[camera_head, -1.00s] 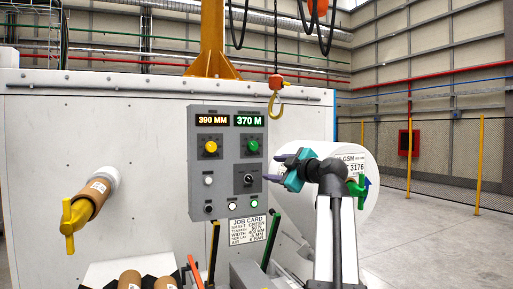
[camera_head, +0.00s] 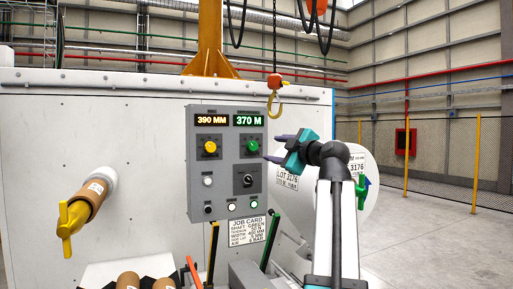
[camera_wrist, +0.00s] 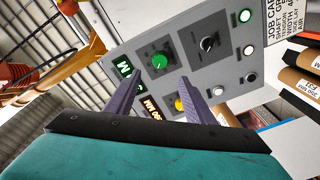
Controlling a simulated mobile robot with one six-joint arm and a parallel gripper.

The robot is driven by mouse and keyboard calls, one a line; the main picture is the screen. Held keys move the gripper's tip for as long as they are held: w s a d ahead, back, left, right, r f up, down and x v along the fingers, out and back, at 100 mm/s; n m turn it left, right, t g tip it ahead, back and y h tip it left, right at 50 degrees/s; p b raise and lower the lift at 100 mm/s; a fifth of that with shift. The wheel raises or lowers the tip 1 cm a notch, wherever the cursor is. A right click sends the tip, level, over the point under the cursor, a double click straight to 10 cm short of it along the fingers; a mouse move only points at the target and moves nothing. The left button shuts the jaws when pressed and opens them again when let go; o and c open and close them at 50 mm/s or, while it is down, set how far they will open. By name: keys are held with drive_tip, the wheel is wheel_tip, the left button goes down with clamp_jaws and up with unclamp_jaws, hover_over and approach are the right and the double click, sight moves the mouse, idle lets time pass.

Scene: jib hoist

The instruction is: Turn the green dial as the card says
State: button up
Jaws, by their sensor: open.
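The green dial (camera_head: 252,146) is on the upper right of the grey control panel (camera_head: 227,195), under a green display (camera_head: 249,120) reading 370 M. It also shows in the wrist view (camera_wrist: 160,61), between and beyond my fingertips. The job card (camera_head: 247,231) hangs below the panel; it lists shaft green and several values, with small lines hard to read. My gripper (camera_head: 276,148) is open and empty, just right of the green dial in the head view, apart from it. In the wrist view my gripper (camera_wrist: 157,88) has its two purple fingers spread.
A yellow dial (camera_head: 210,147) sits left of the green one, under a display (camera_head: 211,120) reading 390 MM. A black switch (camera_head: 248,180) and several buttons lie below. A white roll (camera_head: 345,190) stands behind my arm.

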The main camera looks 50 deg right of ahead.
sight(254, 147)
drive_tip(key=p+x, duration=0.2)
drive_tip(key=x, duration=0.8)
drive_tip(key=shift+w+p, duration=0.3)
drive_tip(key=shift+p, duration=0.1)
drive_tip(key=shift+x, duration=0.9)
drive_tip(key=shift+f, duration=0.1)
drive_tip(key=shift+c, duration=0.3)
drive_tip(key=c, duration=1)
drive_tip(key=shift+f, duration=0.1)
